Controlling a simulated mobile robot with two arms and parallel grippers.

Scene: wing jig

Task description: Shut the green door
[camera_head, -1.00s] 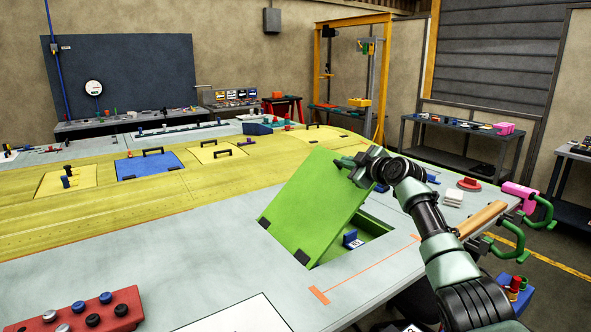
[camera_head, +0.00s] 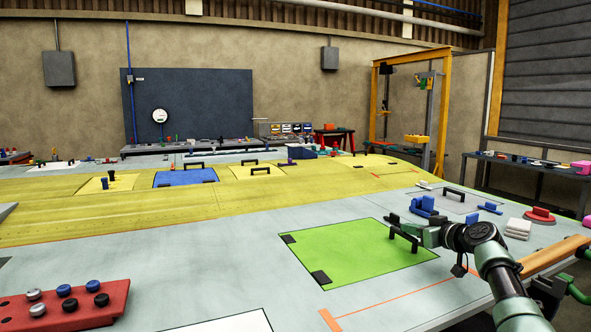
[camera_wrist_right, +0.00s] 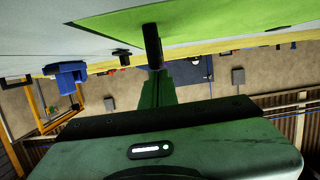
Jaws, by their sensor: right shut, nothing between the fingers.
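The green door (camera_head: 350,255) lies flat in the grey panel, apparently flush with it, with two black hinges along its left side. Its black handle (camera_head: 402,234) stands near the right side. My right gripper (camera_head: 424,235) is shut and empty beside the handle, just above the door's right edge. I cannot tell whether it touches the handle. In the right wrist view the green door (camera_wrist_right: 215,17) fills the top, with a dark upright part in front of the narrow gripper (camera_wrist_right: 155,85). My left gripper is not in view.
A red block with knobs (camera_head: 75,303) sits at the front left. The yellow wing skin (camera_head: 130,215) with other panels lies behind. Blue clamps (camera_head: 424,207), a white stack (camera_head: 518,228) and a red knob (camera_head: 540,213) stand right of the door. The grey surface left of the door is clear.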

